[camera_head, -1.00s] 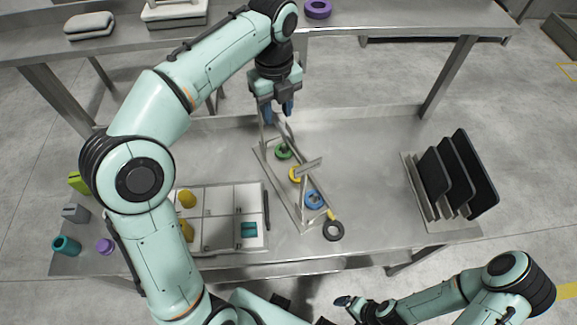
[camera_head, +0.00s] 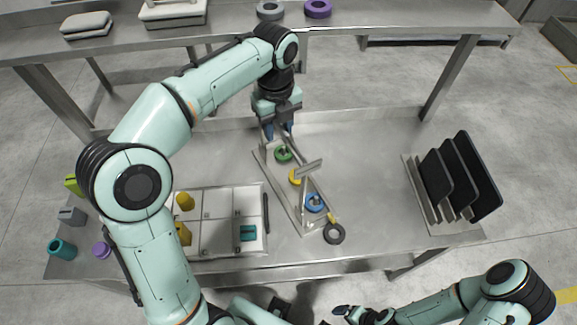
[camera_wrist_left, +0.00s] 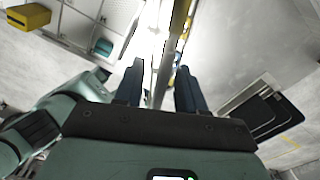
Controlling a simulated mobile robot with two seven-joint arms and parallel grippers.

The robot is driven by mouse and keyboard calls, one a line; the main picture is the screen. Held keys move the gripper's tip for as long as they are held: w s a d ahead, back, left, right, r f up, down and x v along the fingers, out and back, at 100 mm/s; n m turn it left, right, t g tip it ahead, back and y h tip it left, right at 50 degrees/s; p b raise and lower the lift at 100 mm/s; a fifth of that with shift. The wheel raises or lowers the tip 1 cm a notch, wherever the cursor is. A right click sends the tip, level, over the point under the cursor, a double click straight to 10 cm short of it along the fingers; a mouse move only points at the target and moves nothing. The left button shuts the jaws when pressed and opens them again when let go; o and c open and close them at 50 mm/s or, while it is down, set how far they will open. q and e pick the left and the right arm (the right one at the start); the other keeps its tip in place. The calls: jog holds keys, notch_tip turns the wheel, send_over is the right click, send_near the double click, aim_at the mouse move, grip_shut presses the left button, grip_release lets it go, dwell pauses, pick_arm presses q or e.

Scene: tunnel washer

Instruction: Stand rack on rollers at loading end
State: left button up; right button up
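A narrow grey metal rack (camera_head: 290,205) lies slantwise in the middle of the steel table. It has an upright post at the far end and a raised bar (camera_head: 309,169). Green (camera_head: 283,154), yellow (camera_head: 295,177) and blue (camera_head: 314,203) rings sit along it. My left gripper (camera_head: 278,130) is at the rack's far end. In the left wrist view its fingers (camera_wrist_left: 160,88) stand apart, with a thin metal post (camera_wrist_left: 165,65) between them and gaps showing. My right gripper (camera_head: 350,311) is low at the bottom edge; its fingers are too small to judge.
A divided tray (camera_head: 220,254) with yellow and teal pieces is left of the rack. A stand with black plates (camera_head: 458,180) is at right. A dark ring (camera_head: 334,233) lies at the rack's near end. A shelf (camera_head: 390,20) runs behind. Bare table (camera_head: 375,150) lies between rack and stand.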

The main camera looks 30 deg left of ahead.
pick_arm(q)
jog(key=shift+f, duration=0.15)
grip_shut()
dwell(1.4)
jog(key=shift+r, duration=0.2)
